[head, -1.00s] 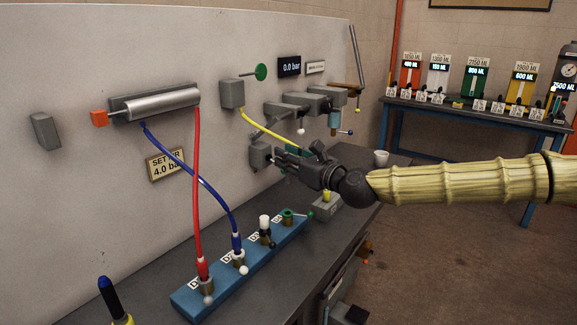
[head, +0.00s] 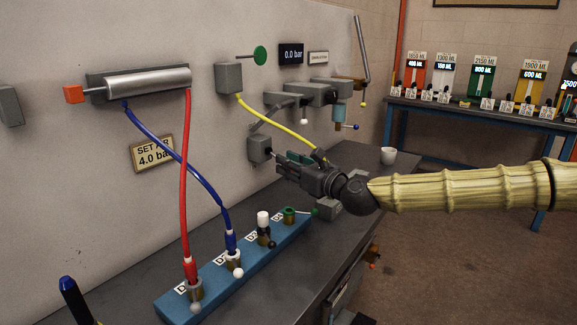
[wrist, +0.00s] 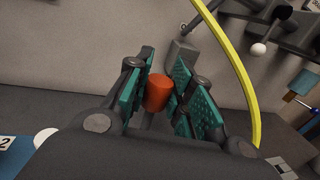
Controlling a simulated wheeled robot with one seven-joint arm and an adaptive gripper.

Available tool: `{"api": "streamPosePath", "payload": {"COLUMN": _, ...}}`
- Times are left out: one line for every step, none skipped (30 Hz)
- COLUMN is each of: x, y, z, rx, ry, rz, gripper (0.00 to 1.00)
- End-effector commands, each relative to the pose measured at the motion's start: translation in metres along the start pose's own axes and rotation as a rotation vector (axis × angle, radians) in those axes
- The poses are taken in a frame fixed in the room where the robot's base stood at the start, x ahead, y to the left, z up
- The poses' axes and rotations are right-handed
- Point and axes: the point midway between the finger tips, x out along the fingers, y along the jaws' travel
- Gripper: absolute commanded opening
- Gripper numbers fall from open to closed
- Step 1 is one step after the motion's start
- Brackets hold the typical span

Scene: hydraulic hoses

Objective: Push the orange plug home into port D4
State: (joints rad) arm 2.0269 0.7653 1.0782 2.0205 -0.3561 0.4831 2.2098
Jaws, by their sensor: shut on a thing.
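My gripper (head: 288,166) is at the middle of the head view, reaching left toward the wall panel above the bench. In the wrist view its green-padded jaws (wrist: 158,92) are shut on an orange cylindrical piece, which looks like the orange plug (wrist: 157,92). A thin grey stem shows below it. The jaws hide the plug in the head view. The blue port block (head: 215,284) lies on the bench, below and left of my gripper. It holds a red plug (head: 190,270), a blue plug (head: 231,242), a white-topped fitting (head: 263,222) and a green one (head: 289,215). I cannot read which port is D4.
A yellow hose (head: 275,124) arches from a grey wall box (head: 229,78) to behind my gripper. Another grey wall box (head: 260,149) is just left of the jaws.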

Motion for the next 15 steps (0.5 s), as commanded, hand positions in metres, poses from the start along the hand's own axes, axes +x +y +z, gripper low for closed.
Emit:
{"api": "streamPosePath", "payload": {"x": 0.000, "y": 0.000, "z": 0.000, "rx": 0.000, "ry": 0.000, "rz": 0.000, "gripper": 0.06}}
{"api": "streamPosePath", "payload": {"x": 0.000, "y": 0.000, "z": 0.000, "rx": 0.000, "ry": 0.000, "rz": 0.000, "gripper": 0.06}}
{"api": "streamPosePath", "payload": {"x": 0.000, "y": 0.000, "z": 0.000, "rx": 0.001, "ry": 0.000, "rz": 0.000, "gripper": 0.06}}
{"api": "streamPosePath", "payload": {"x": 0.000, "y": 0.000, "z": -0.001, "rx": 0.001, "ry": 0.000, "rz": 0.000, "gripper": 0.06}}
{"api": "streamPosePath", "payload": {"x": -0.001, "y": 0.000, "z": -0.001, "rx": 0.001, "ry": -0.001, "rz": 0.001, "gripper": 0.06}}
{"api": "streamPosePath", "payload": {"x": -0.001, "y": 0.000, "z": -0.001, "rx": 0.002, "ry": -0.001, "rz": 0.001, "gripper": 0.06}}
{"api": "streamPosePath", "payload": {"x": -0.001, "y": 0.001, "z": -0.001, "rx": 0.002, "ry": -0.001, "rz": 0.001, "gripper": 0.06}}
{"api": "streamPosePath", "payload": {"x": -0.002, "y": 0.001, "z": -0.001, "rx": 0.004, "ry": -0.001, "rz": 0.001, "gripper": 0.06}}
{"api": "streamPosePath", "payload": {"x": -0.002, "y": 0.001, "z": -0.003, "rx": 0.005, "ry": 0.000, "rz": 0.001, "gripper": 0.06}}
{"api": "streamPosePath", "payload": {"x": -0.002, "y": 0.001, "z": -0.005, "rx": 0.004, "ry": 0.000, "rz": 0.001, "gripper": 0.06}}
{"api": "streamPosePath", "payload": {"x": -0.002, "y": 0.001, "z": -0.007, "rx": 0.004, "ry": 0.000, "rz": 0.001, "gripper": 0.06}}
{"api": "streamPosePath", "payload": {"x": -0.002, "y": 0.001, "z": -0.009, "rx": 0.004, "ry": 0.000, "rz": 0.001, "gripper": 0.06}}
{"api": "streamPosePath", "payload": {"x": -0.002, "y": 0.001, "z": -0.011, "rx": 0.005, "ry": 0.000, "rz": 0.001, "gripper": 0.06}}
{"api": "streamPosePath", "payload": {"x": -0.002, "y": 0.001, "z": -0.014, "rx": 0.005, "ry": 0.000, "rz": 0.001, "gripper": 0.06}}
{"api": "streamPosePath", "payload": {"x": -0.001, "y": 0.001, "z": -0.017, "rx": 0.005, "ry": 0.000, "rz": 0.001, "gripper": 0.06}}
